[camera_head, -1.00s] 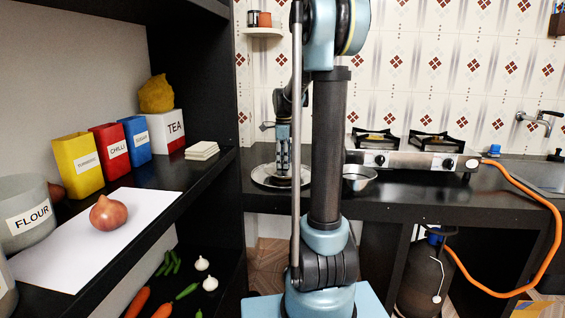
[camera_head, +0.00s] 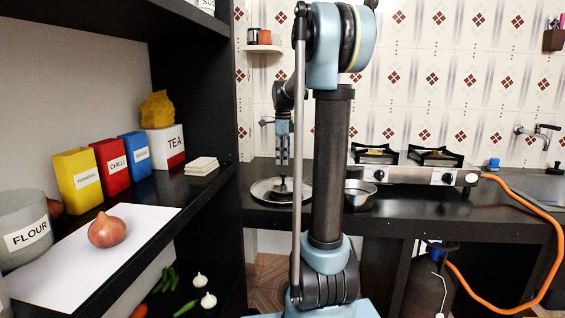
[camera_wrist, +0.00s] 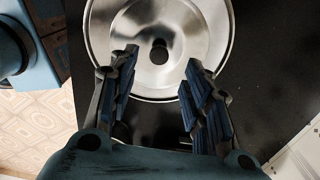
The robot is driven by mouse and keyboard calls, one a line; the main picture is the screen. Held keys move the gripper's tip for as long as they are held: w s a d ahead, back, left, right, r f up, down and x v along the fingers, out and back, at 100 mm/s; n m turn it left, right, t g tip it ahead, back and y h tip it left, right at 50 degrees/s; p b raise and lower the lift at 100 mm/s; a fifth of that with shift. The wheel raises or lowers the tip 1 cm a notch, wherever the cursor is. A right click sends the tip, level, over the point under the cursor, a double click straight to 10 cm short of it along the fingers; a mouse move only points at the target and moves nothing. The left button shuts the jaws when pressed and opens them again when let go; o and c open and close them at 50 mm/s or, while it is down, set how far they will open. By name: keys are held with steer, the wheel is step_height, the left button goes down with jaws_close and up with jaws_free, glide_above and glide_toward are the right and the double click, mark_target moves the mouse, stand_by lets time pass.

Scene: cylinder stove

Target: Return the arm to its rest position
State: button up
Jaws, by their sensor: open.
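My gripper (camera_head: 283,160) is open and empty above a round steel lid (camera_head: 262,191) on the black counter. The lid's dark knob (camera_head: 282,187) stands just below the fingers and apart from them. In the wrist view my gripper (camera_wrist: 162,68) has its two blue-padded fingers spread. The shiny lid (camera_wrist: 112,28) with its dark centre knob (camera_wrist: 159,50) lies below and beyond the fingertips. What lies beneath the lid is hard to make out. My arm is raised and bent over the counter.
A steel bowl (camera_head: 359,193) and a two-burner stove (camera_head: 412,174) stand right of the lid. An orange hose (camera_head: 541,195) runs from the stove. At left, a shelf holds an onion (camera_head: 108,229), a tea box (camera_head: 165,145) and several spice boxes.

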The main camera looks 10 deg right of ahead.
steer(key=shift+s, duration=0.1)
steer(key=s+f+n, duration=0.6)
steer(key=s+n, duration=0.1)
steer(key=s, duration=0.4)
steer(key=s+f+n+t, duration=0.1)
steer(key=s+f+n, duration=0.5)
steer(key=s, duration=0.6)
steer(key=s+f+n+t, duration=0.1)
steer(key=s+f+n, duration=0.6)
steer(key=s, duration=0.4)
steer(key=shift+s+n, duration=0.4)
steer(key=shift+n, duration=0.5)
